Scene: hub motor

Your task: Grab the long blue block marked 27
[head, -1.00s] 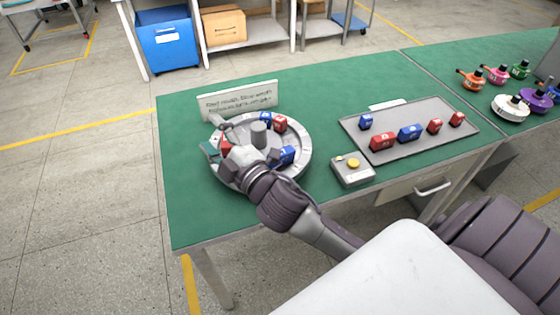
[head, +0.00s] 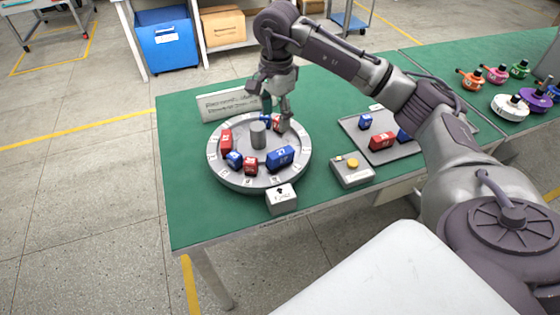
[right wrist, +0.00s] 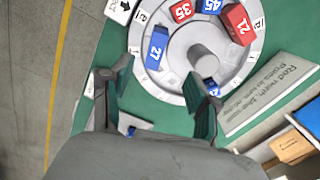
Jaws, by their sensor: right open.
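The long blue block marked 27 (head: 280,158) lies on the front right part of the round grey turntable (head: 229,177). It also shows in the right wrist view (right wrist: 157,47), where its number is readable. My right gripper (head: 272,110) is open and empty, above the back edge of the turntable and apart from block 27. In the right wrist view its two fingers (right wrist: 160,88) are spread below the block in the picture. The gripper partly hides the blocks at the turntable's back. My left gripper is not in view.
Other red and blue blocks, such as a red one (head: 226,141), stand around the turntable's central post (head: 258,134). A white arrow box (head: 281,198) stands at its front. A button box (head: 352,171), a grey tray (head: 350,124) and a sign (head: 222,105) are nearby.

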